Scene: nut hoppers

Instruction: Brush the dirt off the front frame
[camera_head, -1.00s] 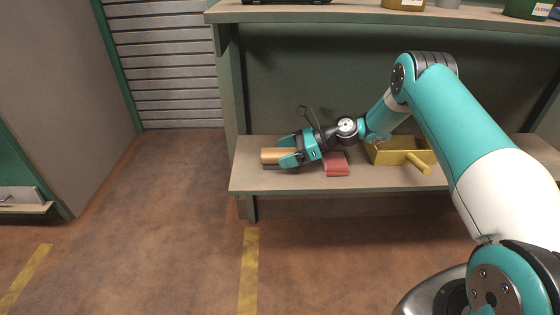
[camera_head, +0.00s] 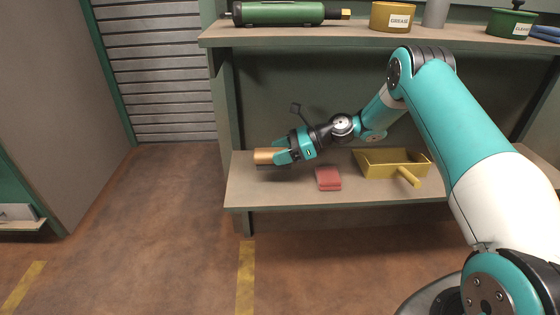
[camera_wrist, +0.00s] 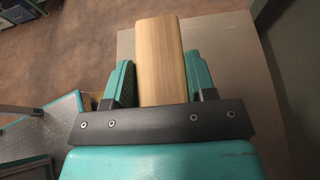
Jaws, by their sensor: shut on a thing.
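My gripper (camera_head: 280,154) is shut on a brush with a tan wooden block (camera_head: 264,155) and a dark underside, at the left end of the lower shelf. In the wrist view the wooden block (camera_wrist: 160,60) lies between the two teal fingers (camera_wrist: 157,85) and points away from the wrist. The brush is held at or just above the shelf; I cannot tell if it touches. No front frame with dirt on it can be made out in these views.
The lower shelf (camera_head: 285,193) holds a red sponge-like block (camera_head: 328,179) and a yellow dustpan (camera_head: 385,168) with a handle. The upper shelf (camera_head: 300,36) above my arm carries a green cylinder tool (camera_head: 280,13), a grease tin (camera_head: 392,16) and a green tin (camera_head: 508,23). The floor at left is open.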

